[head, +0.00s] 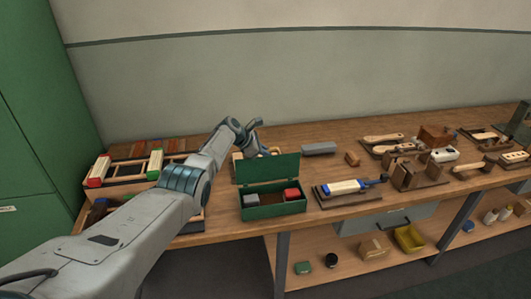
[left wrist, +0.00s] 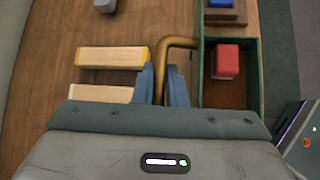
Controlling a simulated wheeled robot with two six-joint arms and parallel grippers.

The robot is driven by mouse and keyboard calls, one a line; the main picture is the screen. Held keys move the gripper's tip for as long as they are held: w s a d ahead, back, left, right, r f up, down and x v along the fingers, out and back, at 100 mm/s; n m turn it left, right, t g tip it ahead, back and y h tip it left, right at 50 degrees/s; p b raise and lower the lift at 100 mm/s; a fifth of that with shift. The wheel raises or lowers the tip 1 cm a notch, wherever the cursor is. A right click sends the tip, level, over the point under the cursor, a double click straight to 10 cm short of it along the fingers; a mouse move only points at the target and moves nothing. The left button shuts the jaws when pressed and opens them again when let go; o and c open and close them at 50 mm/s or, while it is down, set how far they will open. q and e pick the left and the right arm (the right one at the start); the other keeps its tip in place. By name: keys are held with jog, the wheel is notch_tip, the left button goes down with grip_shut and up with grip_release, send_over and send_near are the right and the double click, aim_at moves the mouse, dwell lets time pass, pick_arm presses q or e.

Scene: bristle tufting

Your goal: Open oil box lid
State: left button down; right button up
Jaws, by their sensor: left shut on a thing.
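The green oil box (head: 273,211) stands near the table's front edge, with its lid (head: 268,168) raised roughly upright at the back. Inside it are a red block (head: 291,194) and a grey block (head: 251,199). In the left wrist view the box (left wrist: 258,75) is at the right, with the red block (left wrist: 226,60) in it. A brass handle (left wrist: 178,46) bends out from the lid side. My left gripper (left wrist: 163,90) is shut on this handle, its fingers either side of the bar. In the head view my left gripper (head: 252,133) is behind the lid, fingertips partly hidden.
Pale wooden blocks (left wrist: 112,56) lie beside my fingers. A brush on a board (head: 345,188) sits right of the box, and a grey block (head: 319,148) behind. A rack with red and green pieces (head: 128,172) is at the left. Wooden tools crowd the right side.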

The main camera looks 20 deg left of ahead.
pick_arm(q)
jog(key=shift+f, duration=0.1)
dwell(0.4)
jog(key=c, duration=1.7)
grip_release()
jog(key=shift+c, duration=0.2)
jog(key=shift+s+a+r+p, duration=0.25)
jog(key=shift+a+r+p, duration=0.05)
jog(key=shift+r+p, duration=0.3)
jog(key=p+v, duration=0.1)
jog(key=v, duration=0.3)
jog(key=shift+s+a, duration=0.1)
jog(key=shift+a, duration=0.05)
jog(key=v, duration=0.5)
